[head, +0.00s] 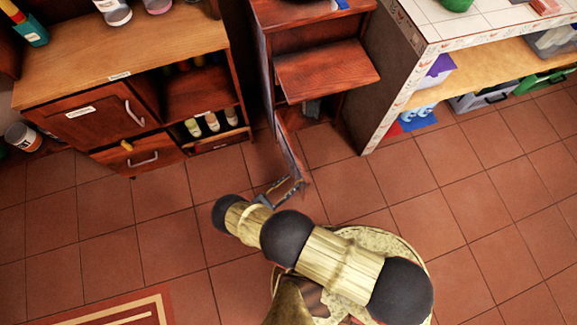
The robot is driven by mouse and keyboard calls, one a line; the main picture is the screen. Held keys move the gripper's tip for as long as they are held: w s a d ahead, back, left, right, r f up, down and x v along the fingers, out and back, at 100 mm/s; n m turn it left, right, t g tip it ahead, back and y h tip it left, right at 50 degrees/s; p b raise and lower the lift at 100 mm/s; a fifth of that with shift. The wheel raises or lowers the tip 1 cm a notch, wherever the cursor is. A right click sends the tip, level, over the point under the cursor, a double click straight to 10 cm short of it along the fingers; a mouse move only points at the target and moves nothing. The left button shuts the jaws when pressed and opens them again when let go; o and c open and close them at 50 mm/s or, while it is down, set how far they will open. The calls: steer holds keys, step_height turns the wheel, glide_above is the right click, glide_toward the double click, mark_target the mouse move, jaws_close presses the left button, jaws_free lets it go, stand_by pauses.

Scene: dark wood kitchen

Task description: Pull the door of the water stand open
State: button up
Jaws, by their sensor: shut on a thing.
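The water stand (322,72) is the narrow red-brown wooden unit at top centre, with a shelf jutting out. Its door (284,143) is low on its left side. It stands swung out toward me, seen nearly edge-on, and part of the dark inside shows to its right. My gripper (291,183) is at the door's near end, low over the floor, and is shut on the door. The exact contact with the door or a handle is too small to make out.
A wooden cabinet (120,75) with handles and small bottles stands at left. A white-tiled counter (470,25) with open shelves stands at right. Tiled floor (440,190) is free around my arm. A patterned rug (120,312) lies at bottom left.

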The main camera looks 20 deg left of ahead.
step_height(320, 180, up, 10)
stand_by(0.6)
steer(key=shift+f, duration=0.15)
stand_by(0.3)
steer(key=s+d+r+m+g+h, duration=0.2)
steer(key=s+d+m+g+h, duration=0.15)
steer(key=s+d+g, duration=0.35)
steer(key=w+d+r+m+g+y+p, duration=0.15)
steer(key=r+m+g+y, duration=0.5)
steer(key=r, duration=1.05)
steer(key=w+d+r+m+g+y+p, duration=0.1)
steer(key=d+r+m+g+y+p, duration=0.15)
steer(key=r+m, duration=1.05)
steer(key=d+r+m+t+y+p, duration=0.1)
steer(key=d+r+m+t, duration=0.1)
steer(key=d+r, duration=0.4)
steer(key=d+r+m+t+y+p, duration=0.1)
steer(key=d+r, duration=0.5)
steer(key=r, duration=0.9)
steer(key=d+r+m+t+y+p, duration=0.1)
steer(key=d+r+m+t+y, duration=0.1)
steer(key=d+r, duration=0.4)
step_height(320, 180, up, 6)
steer(key=shift+s+f+m+t, duration=0.2)
steer(key=shift+s+m+t, duration=0.15)
steer(key=shift+m+t, duration=0.4)
